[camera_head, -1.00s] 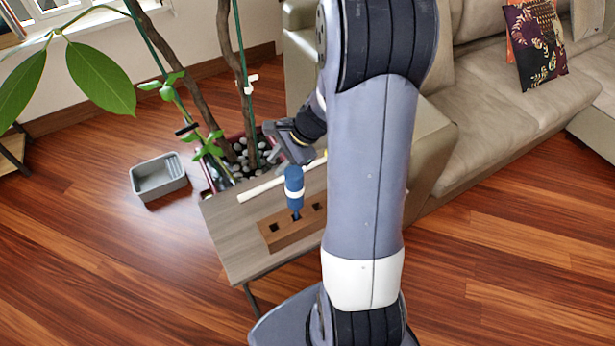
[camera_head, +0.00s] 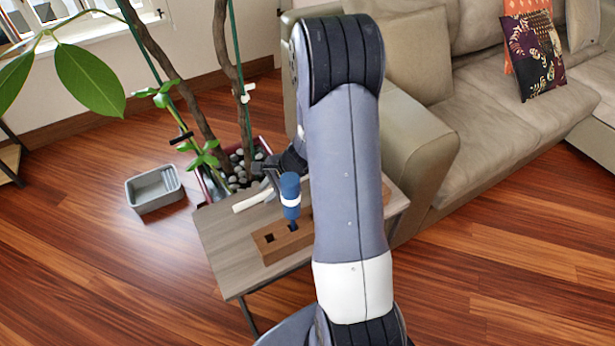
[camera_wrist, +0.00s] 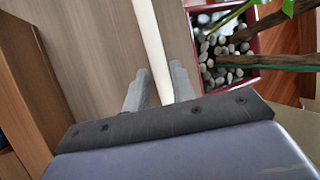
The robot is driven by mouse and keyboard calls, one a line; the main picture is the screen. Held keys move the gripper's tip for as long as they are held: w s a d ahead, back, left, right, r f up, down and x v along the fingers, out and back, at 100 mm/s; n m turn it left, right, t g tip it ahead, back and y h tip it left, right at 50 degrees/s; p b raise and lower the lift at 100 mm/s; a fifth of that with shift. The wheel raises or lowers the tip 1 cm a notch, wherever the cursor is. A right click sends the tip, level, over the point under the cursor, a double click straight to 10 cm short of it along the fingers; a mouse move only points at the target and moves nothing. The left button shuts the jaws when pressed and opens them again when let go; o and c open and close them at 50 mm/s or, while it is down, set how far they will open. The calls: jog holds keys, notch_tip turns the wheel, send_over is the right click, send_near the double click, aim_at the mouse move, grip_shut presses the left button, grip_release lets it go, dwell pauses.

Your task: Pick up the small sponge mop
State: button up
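The small sponge mop shows as a pale, thin stick (camera_head: 250,202) lying on the small wood-topped table (camera_head: 228,258). My arm hides its other end, and no sponge head is visible. In the wrist view the pale stick (camera_wrist: 149,30) runs between the two grey fingers of my gripper (camera_wrist: 160,68). The fingers are spread apart, one on each side of the stick, and do not look closed on it. In the head view my gripper (camera_head: 270,183) is low over the stick, partly behind the blue-handled tool.
A blue and white handled tool (camera_head: 290,197) stands upright in a wooden block (camera_head: 270,252) in front of the stick. A planter with pebbles (camera_head: 240,158) and trunks is behind the table. A grey bin (camera_head: 154,190) is on the floor; a sofa (camera_head: 415,135) stands right.

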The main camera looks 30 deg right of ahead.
jog(key=shift+a+f, duration=0.2)
jog(key=shift+f, duration=0.3)
jog(key=shift+f, duration=0.1)
grip_shut()
